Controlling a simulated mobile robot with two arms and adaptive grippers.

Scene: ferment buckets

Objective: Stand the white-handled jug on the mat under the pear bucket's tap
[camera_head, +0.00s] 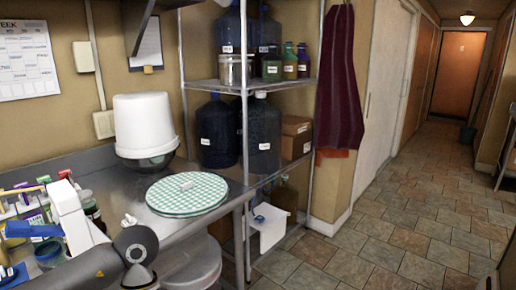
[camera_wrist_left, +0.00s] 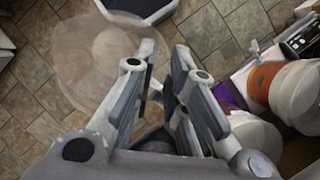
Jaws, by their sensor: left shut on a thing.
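My left gripper (camera_wrist_left: 163,78) is in the left wrist view, closed around the white handle (camera_wrist_left: 150,47) of a clear, see-through jug (camera_wrist_left: 98,62). The jug's round body lies to the left of the fingers, with floor tiles showing through it. It is held above the floor. In the head view my left arm comes in at the lower left, but its fingers cannot be made out. I cannot identify the pear bucket, its tap or the mat under it in either view. My right gripper is not in view.
A metal counter (camera_head: 105,183) carries a white tub (camera_head: 143,122) and a round green-checked top (camera_head: 187,193). A wire shelf (camera_head: 213,84) holds dark carboys. The tiled corridor floor (camera_head: 385,225) is clear.

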